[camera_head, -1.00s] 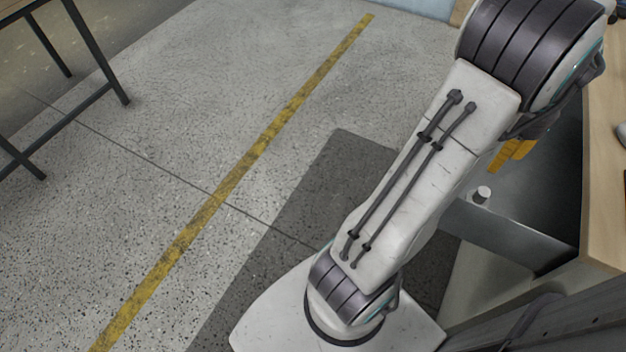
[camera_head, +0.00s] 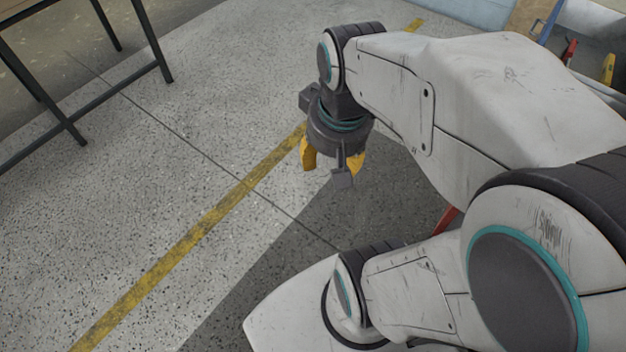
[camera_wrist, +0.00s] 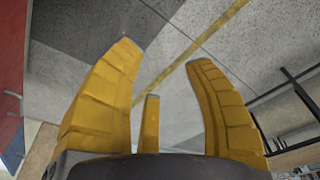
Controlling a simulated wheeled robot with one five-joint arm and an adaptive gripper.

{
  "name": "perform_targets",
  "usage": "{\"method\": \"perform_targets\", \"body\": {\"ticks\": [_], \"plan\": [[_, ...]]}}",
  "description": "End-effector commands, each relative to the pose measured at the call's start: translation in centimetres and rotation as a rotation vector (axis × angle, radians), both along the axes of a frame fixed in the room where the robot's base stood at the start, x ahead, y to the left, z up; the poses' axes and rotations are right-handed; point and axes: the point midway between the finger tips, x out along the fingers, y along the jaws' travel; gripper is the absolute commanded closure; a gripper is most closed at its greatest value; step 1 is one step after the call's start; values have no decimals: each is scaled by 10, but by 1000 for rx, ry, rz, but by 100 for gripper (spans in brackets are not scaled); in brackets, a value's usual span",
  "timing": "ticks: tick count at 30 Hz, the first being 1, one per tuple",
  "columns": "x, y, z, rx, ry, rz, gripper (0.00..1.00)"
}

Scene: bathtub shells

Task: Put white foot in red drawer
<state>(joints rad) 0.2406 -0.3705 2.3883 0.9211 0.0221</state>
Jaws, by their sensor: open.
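My gripper (camera_head: 332,168) hangs over the floor in the middle of the head view. In the wrist view its yellow fingers (camera_wrist: 163,55) are spread apart with only floor between them, so it is open and empty. A red panel (camera_wrist: 10,45) with a pale handle stands at the left edge of the wrist view; it may be the red drawer front, but I cannot see inside it. A thin red piece (camera_head: 446,218) shows beneath my arm in the head view. I cannot make out the white foot in either current view.
A dark-framed table (camera_head: 120,80) stands at the upper left. A yellow line (camera_head: 200,230) crosses the clear floor. Tools with red and yellow parts (camera_head: 569,52) are at the upper right. A blue panel (camera_wrist: 14,150) is below the red one.

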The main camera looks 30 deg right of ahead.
Motion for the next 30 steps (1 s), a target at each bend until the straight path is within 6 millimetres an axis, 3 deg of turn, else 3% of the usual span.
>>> {"method": "perform_targets", "body": {"ticks": [3,9,23,30], "plan": [[-10,26,-3,-6,-17,129,53],[-22,46,-7,-10,-29,244,53],[-25,50,-8,-11,-31,272,53],[-25,50,10,-12,-39,270,53]]}}
